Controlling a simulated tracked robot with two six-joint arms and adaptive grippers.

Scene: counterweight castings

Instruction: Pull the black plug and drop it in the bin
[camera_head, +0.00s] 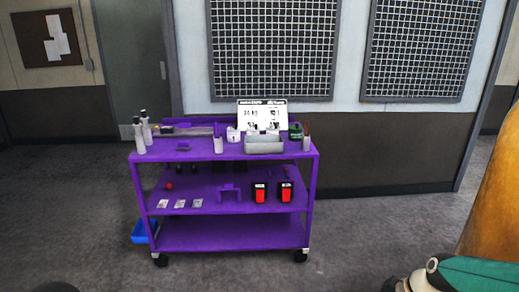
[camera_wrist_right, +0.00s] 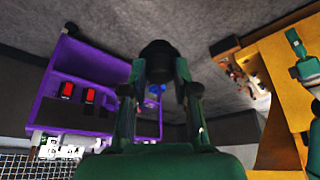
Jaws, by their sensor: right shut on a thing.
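In the right wrist view, my right gripper (camera_wrist_right: 160,92) is shut on the black plug (camera_wrist_right: 157,56), a dark round piece between its green fingertips. The plug is clear of any surface that I can make out. The blue bin (camera_head: 139,232) stands on the floor at the left side of the purple cart in the head view. The right gripper is not visible in the head view, only a green arm part at bottom right. I do not see my left gripper.
The purple cart (camera_head: 232,236) holds bottles, a sign (camera_head: 262,114), a grey tray (camera_head: 264,146) and red-fronted boxes (camera_head: 259,193). A large yellow rounded body (camera_head: 496,200) stands at right. Another yellow surface (camera_wrist_right: 280,135) shows in the wrist view. Floor before the cart is clear.

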